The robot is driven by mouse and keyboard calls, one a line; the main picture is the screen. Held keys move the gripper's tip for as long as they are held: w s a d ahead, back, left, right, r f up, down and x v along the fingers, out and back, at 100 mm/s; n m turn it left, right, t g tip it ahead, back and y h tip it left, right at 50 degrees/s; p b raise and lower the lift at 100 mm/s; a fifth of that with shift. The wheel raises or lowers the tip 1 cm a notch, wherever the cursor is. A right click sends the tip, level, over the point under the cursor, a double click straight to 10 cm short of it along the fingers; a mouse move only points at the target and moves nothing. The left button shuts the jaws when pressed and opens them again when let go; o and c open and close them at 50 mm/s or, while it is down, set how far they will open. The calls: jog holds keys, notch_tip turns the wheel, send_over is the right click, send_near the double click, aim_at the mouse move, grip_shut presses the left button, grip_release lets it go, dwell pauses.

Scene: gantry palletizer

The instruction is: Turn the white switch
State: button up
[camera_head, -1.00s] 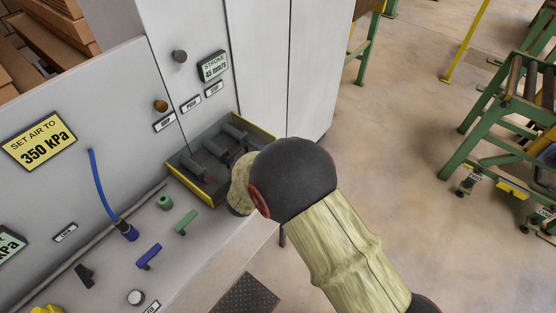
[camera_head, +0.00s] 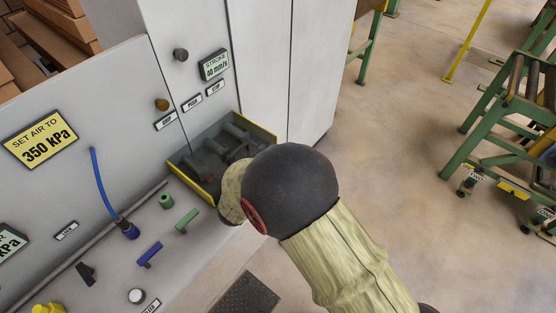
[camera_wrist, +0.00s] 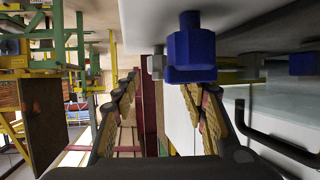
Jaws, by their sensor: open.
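A white round switch (camera_head: 136,296) sits on the sloping grey console near the bottom edge of the head view. A small label with partly hidden lettering lies beside it. In the head view my wrist covers my gripper, which is over the right end of the console by the dark tray, well right of the white switch. In the wrist view my gripper (camera_wrist: 160,112) has its two fingers wide apart with nothing held. A blue fitting (camera_wrist: 191,48) hangs close beyond the fingers, and a small pale knob (camera_wrist: 156,66) shows behind it; I cannot tell whether that is the white switch.
A blue lever (camera_head: 149,255), a green lever (camera_head: 187,221), a green knob (camera_head: 166,201) and a black lever (camera_head: 86,274) stand on the console. A blue hose (camera_head: 104,184) rises from it. A yellow-edged dark tray (camera_head: 195,180) holds dark parts.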

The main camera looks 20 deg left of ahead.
jog(key=v, duration=0.7)
jog(key=shift+s, duration=0.2)
jog(key=shift+w, duration=0.1)
